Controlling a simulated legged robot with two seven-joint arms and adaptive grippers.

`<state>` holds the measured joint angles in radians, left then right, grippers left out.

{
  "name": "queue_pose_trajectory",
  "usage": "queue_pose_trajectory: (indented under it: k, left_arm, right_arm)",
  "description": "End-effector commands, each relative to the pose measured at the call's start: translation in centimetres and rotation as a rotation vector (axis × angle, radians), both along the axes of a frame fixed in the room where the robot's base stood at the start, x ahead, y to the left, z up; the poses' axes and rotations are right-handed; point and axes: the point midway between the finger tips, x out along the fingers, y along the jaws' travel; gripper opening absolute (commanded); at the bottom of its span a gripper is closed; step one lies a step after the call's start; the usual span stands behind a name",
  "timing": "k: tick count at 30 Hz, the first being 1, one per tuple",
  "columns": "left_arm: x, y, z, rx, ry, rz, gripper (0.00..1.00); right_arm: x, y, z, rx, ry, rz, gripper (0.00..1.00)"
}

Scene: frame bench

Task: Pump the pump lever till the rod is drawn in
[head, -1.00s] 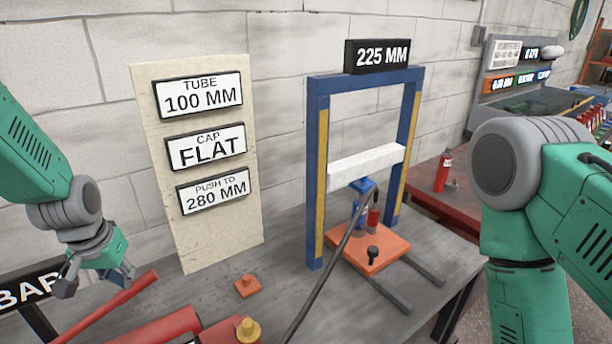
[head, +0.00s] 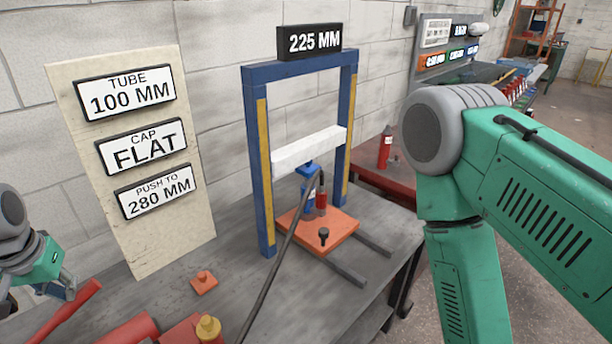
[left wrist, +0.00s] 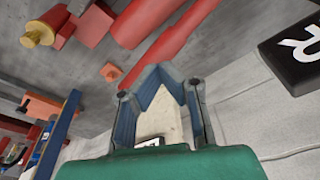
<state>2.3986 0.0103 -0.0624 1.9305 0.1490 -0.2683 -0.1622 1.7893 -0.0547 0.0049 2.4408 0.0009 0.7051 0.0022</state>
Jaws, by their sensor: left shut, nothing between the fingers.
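A thin red bar (head: 62,308), which looks like the pump lever, slants up at the lower left of the head view. It also shows in the left wrist view (left wrist: 172,45). A thick red cylinder (head: 130,330) and a red block with a yellow fitting (head: 208,328) are beside it, partly cut off. My left gripper (head: 66,292) is shut and empty, close to the bar's upper end; I cannot tell if they touch. A blue cylinder (head: 308,196) stands under the white crossbeam (head: 308,149) of the blue press frame. The rod is not clearly seen. My right gripper is out of view.
A display (head: 309,40) on the frame reads 225 MM. A board (head: 190,222) carries signs, one reading PUSH TO 280 MM. A black hose (head: 268,285) runs from the cylinder. An orange piece (head: 203,282) lies on the bench. My right arm fills the right side.

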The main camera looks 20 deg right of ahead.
Motion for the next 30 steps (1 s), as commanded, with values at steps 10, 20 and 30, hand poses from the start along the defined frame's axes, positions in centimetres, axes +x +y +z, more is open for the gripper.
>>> queue_pose_trajectory:
  k: [10, 20, 30]
  left_arm:
    - [0.0, -0.1, -3.7, 0.0, 0.002, 0.0, 0.0]
    - [-0.1, -0.1, -7.4, 0.0, 0.003, 0.0, 0.0]
    - [0.0, -0.1, -9.2, 0.0, 0.001, 0.0, 0.0]
  right_arm:
    - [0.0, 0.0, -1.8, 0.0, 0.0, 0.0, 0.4]
    - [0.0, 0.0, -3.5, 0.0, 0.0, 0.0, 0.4]
    - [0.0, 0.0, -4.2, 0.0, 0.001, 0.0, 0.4]
